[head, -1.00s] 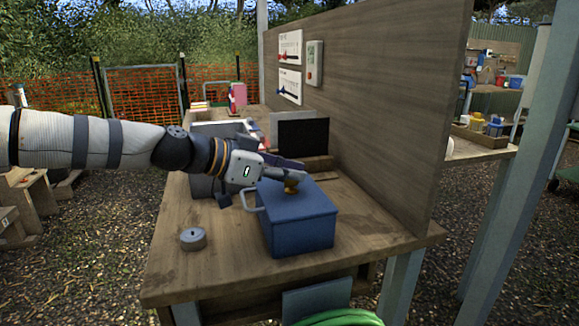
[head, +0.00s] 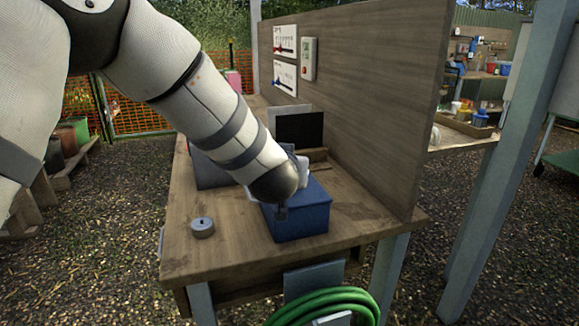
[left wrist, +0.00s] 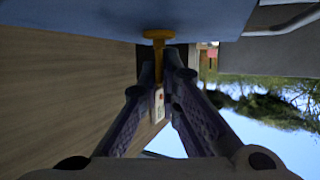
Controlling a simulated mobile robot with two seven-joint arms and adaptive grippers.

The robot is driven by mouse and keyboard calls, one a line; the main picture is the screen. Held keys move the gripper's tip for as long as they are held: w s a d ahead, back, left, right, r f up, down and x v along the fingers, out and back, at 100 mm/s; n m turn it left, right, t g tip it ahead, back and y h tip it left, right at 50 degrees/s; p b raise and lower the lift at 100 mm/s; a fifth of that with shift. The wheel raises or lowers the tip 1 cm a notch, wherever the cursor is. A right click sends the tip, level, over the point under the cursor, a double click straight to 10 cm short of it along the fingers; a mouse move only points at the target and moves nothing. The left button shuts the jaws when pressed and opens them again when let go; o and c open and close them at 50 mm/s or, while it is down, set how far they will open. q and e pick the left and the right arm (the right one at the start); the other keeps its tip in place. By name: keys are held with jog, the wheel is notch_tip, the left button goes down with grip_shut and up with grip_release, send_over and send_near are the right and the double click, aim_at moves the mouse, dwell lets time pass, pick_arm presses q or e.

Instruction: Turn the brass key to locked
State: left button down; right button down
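The blue box (head: 302,215) stands on the wooden bench, lid closed. I cannot tell which position the key is turned to. My right gripper is not in view.
A grey round object (head: 202,228) lies on the bench (head: 190,262) left of the box. A tall wooden panel (head: 370,110) rises along the bench's right side. A black panel (head: 300,130) stands behind the box. A green hose (head: 325,300) hangs below the front edge.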

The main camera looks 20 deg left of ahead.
pick_arm(q)
jog(key=n+y, duration=0.2)
jog(key=shift+d+f+g+y, duration=0.1)
jog(key=shift+g+y, duration=0.2)
jog(key=shift+g, duration=0.1)
jog(key=shift+n+g+y+b, duration=0.3)
jog(key=shift+n+g+y, duration=0.4)
jog(key=shift+n+y, duration=0.5)
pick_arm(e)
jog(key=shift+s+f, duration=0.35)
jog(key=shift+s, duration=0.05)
pick_arm(q)
jog(key=shift+n, duration=0.3)
jog(key=c, duration=1.8)
grip_release()
jog(key=v, duration=1.2)
